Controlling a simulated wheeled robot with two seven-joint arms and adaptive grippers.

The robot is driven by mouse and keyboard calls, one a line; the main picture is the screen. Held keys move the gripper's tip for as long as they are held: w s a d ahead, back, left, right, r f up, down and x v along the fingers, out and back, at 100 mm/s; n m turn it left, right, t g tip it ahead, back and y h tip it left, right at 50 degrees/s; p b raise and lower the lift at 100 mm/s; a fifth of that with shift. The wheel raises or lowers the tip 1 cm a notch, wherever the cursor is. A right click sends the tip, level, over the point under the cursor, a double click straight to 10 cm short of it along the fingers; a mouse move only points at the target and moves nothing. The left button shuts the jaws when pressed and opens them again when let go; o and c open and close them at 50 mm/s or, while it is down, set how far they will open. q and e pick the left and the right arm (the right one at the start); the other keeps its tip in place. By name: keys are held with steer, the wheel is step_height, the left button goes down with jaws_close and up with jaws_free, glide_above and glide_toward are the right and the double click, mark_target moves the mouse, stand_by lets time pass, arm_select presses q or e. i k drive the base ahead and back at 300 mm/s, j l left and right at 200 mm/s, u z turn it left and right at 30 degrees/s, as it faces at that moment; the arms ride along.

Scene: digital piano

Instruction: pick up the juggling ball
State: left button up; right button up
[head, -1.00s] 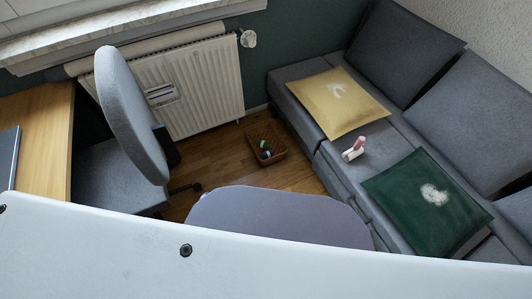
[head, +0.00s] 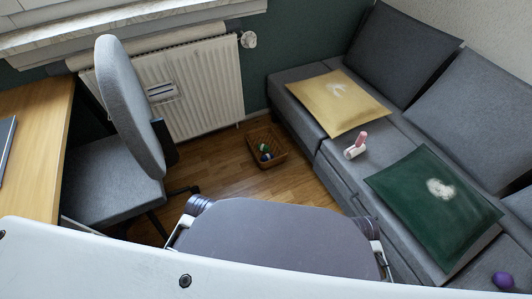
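A small purple ball (head: 502,281) lies on the grey sofa at the lower right edge. Small round items (head: 265,153), one greenish and one dark with white, sit in a brown wicker basket (head: 282,160) on the floor. I cannot tell from their looks which of these is the juggling ball.
The grey sofa (head: 308,140) holds a yellow cushion (head: 338,108), a green cushion (head: 425,215) and a pink-and-white object (head: 355,146). An office chair (head: 125,110) and wooden desk (head: 40,125) stand left.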

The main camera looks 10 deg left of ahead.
mark_target(504, 280)
steer(key=z, duration=2.5)
steer(key=i+l, duration=0.1)
steer(key=l, duration=0.25)
steer(key=i+l, duration=0.15)
steer(key=l, duration=0.15)
steer(key=i+l+u, duration=0.1)
steer(key=l, duration=0.25)
